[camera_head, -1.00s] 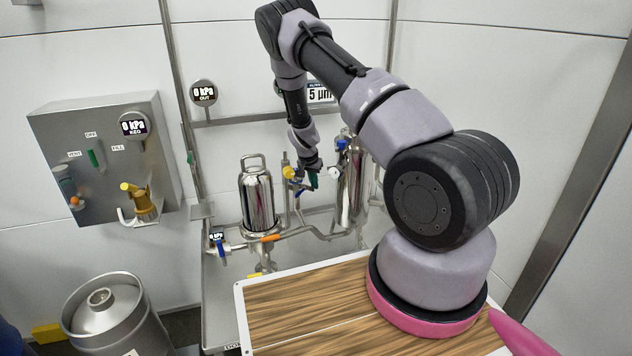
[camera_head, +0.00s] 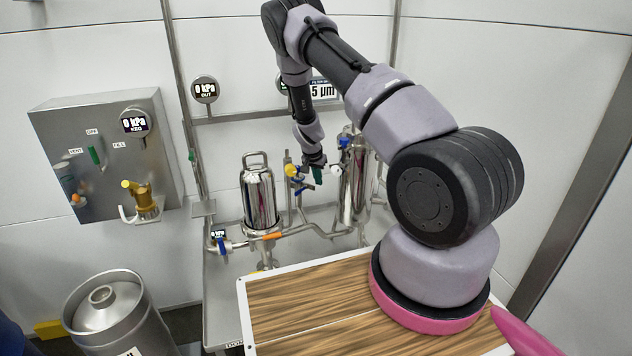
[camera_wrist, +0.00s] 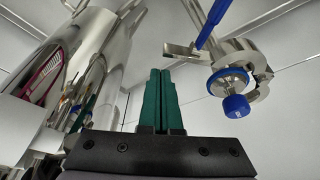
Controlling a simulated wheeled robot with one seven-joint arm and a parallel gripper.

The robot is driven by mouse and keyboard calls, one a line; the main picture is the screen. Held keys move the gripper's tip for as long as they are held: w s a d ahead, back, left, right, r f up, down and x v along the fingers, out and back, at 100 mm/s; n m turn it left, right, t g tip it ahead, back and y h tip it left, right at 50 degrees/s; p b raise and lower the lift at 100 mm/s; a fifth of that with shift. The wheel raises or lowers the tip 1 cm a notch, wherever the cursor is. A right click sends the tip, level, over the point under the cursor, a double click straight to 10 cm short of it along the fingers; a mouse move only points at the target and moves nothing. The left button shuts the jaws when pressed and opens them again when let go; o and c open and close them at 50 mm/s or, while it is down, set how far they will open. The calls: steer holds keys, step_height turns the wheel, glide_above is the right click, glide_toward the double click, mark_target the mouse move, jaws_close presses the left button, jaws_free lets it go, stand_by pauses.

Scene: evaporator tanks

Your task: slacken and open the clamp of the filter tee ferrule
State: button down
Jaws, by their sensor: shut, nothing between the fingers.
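My gripper (camera_wrist: 161,100) has green fingers pressed together with nothing between them. In the head view my gripper (camera_head: 318,174) hangs beside the piping between two steel filter housings. In the wrist view a metal clamp (camera_wrist: 262,70) with a blue ring and a blue knob (camera_wrist: 236,106) sits to the right of the fingers, apart from them. A blue lever (camera_wrist: 212,24) rises above it. I cannot tell whether this is the filter tee ferrule clamp, or whether it is closed. In the head view the small fittings near my gripper are partly hidden by it.
A steel housing (camera_head: 259,197) stands left of my gripper and another (camera_head: 354,185) close on its right. A large shiny cylinder (camera_wrist: 100,50) fills the left of the wrist view. A control box (camera_head: 108,150) hangs on the left wall; a keg (camera_head: 105,312) stands below.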

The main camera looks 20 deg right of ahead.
mark_target(312, 186)
step_height(312, 186, up, 9)
steer(key=a, duration=0.1)
step_height(312, 186, down, 9)
steer(key=a+m, duration=0.1)
steer(key=shift+s+f, duration=0.2)
steer(key=shift+s, duration=0.15)
stand_by(0.5)
steer(key=shift+s+a, duration=0.55)
steer(key=shift+a, duration=0.15)
steer(key=shift+w+d, duration=0.1)
steer(key=shift+d, duration=0.05)
